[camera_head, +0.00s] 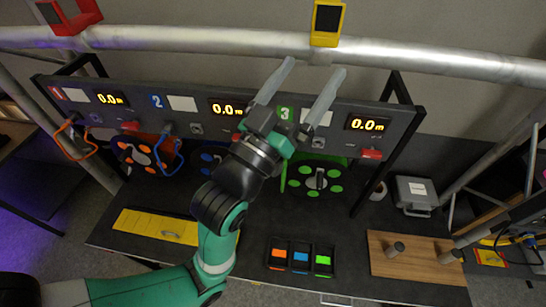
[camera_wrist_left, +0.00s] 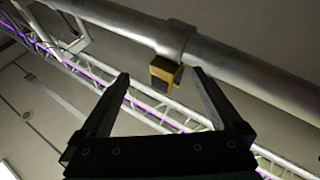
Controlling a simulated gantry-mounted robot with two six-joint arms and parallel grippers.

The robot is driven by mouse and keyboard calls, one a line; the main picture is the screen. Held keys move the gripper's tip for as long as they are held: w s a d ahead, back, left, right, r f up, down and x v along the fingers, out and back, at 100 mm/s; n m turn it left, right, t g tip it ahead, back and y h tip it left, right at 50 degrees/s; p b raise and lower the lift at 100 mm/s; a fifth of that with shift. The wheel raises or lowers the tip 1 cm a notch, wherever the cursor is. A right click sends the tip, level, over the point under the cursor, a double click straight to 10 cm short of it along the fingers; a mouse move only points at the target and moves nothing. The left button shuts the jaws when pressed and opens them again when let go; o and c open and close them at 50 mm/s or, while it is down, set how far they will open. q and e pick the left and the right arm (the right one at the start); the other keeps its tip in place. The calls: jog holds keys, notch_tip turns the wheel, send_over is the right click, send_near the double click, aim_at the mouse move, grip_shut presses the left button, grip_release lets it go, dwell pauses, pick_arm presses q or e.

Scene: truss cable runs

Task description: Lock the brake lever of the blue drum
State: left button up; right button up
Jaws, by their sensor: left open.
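The blue drum (camera_head: 208,159) hangs below the middle bay of the dark panel, marked with a blue 2. My left arm hides much of it. A small red part (camera_head: 237,138) shows at that bay beside my wrist; I cannot tell whether it is the brake lever or how it is set. My left gripper (camera_head: 316,68) is open and empty, its fingers pointing up past the panel toward the upper pipe. In the left wrist view, its open fingers (camera_wrist_left: 160,73) frame a yellow clamp on a pipe, with no drum in sight. My right gripper is not in view.
An orange drum (camera_head: 140,154) and a green drum (camera_head: 312,180) flank the blue one. A silver pipe (camera_head: 440,61) with a yellow clamp (camera_head: 327,22) runs above.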

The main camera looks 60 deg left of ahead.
pick_arm(q)
jog(key=s+a+f+n+g+y+b, duration=0.1)
jog(key=s+a+f+g+y+b, duration=0.25)
jog(key=f, duration=0.75)
jog(key=s+a+f+n+g, duration=0.2)
jog(key=s+a+f+g, duration=0.15)
jog(key=a+f, duration=0.45)
jog(key=s+a+f+n+g+y+b, duration=0.15)
jog(key=s+f, duration=0.25)
jog(key=f, duration=0.9)
jog(key=p+x, duration=0.2)
jog(key=x, duration=1)
jog(key=shift+s+a+m+g+y, duration=0.3)
jog(key=shift+a+m+g+y, duration=0.1)
jog(key=shift+a+g, duration=0.1)
jog(key=c, duration=1.3)
